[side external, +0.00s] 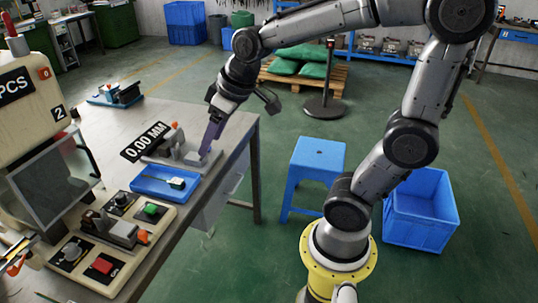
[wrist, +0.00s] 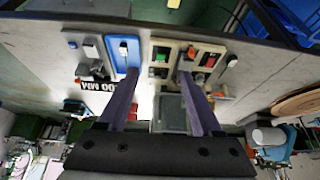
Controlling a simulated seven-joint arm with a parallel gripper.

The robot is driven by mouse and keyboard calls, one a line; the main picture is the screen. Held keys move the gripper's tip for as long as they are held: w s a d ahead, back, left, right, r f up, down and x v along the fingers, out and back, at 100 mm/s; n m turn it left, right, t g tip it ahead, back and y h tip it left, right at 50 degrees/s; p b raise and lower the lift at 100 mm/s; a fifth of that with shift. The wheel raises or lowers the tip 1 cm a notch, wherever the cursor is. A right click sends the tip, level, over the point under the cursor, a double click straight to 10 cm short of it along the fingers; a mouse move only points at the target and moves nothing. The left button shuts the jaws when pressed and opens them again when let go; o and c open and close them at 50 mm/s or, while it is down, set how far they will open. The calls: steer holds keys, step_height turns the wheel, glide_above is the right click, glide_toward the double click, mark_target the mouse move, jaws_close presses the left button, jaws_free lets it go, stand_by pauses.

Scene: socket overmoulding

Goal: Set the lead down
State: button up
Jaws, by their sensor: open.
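The lead (side external: 177,183), a thin cable with a small green and white end, lies in the blue tray (side external: 150,190) on the bench. The tray also shows in the wrist view (wrist: 116,67), with the lead's pale end (wrist: 124,47) in it. My gripper (side external: 206,153) has its purple fingers pointing down by the grey gauge fixture (side external: 180,150), behind the tray and apart from the lead. In the wrist view the fingers (wrist: 158,76) are spread wide with nothing between them.
A control panel with green and red buttons (side external: 102,265) stands in front of the tray. A "0.00 MM" display (side external: 145,142) is beside the fixture. A beige machine (side external: 35,110) stands at the left.

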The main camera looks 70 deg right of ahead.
steer(key=s+a, duration=0.2)
steer(key=s, duration=1.1)
steer(key=shift+s+f, duration=0.2)
steer(key=shift+f, duration=0.05)
